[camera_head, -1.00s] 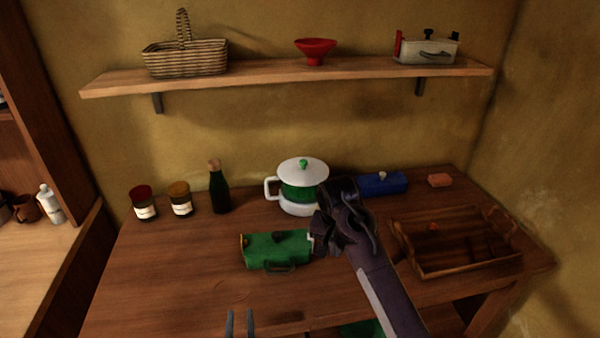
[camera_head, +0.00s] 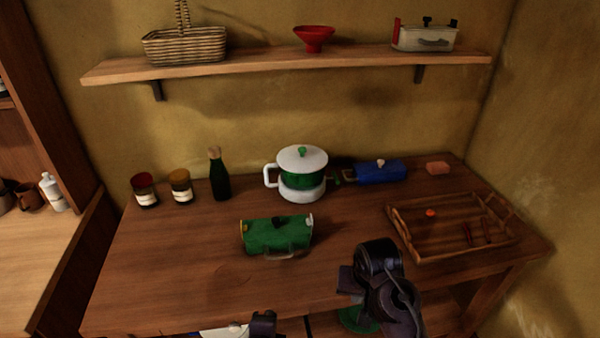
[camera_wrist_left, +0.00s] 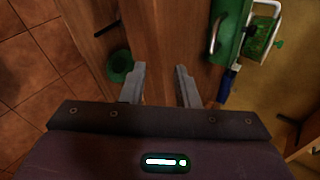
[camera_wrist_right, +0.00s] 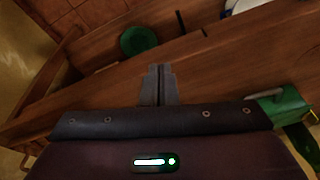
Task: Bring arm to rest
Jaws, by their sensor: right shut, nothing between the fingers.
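My right arm (camera_head: 380,275) shows in the head view at the counter's front edge, folded low beside the tray. In the right wrist view my right gripper (camera_wrist_right: 158,84) has its two fingers together with nothing between them, above the wooden counter (camera_wrist_right: 225,60). In the left wrist view my left gripper (camera_wrist_left: 160,84) has its fingers apart and the gap is empty. In the head view only a dark part, likely of my left arm, shows at the bottom edge; its fingers cannot be made out there.
A green case (camera_head: 277,236) lies mid-counter. Behind it stand a white-and-green pot (camera_head: 301,185), a blue box (camera_head: 380,172), a bottle (camera_head: 219,180) and two jars. A wooden tray (camera_head: 425,254) is at the right. A green round object (camera_head: 352,319) sits below the counter edge.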

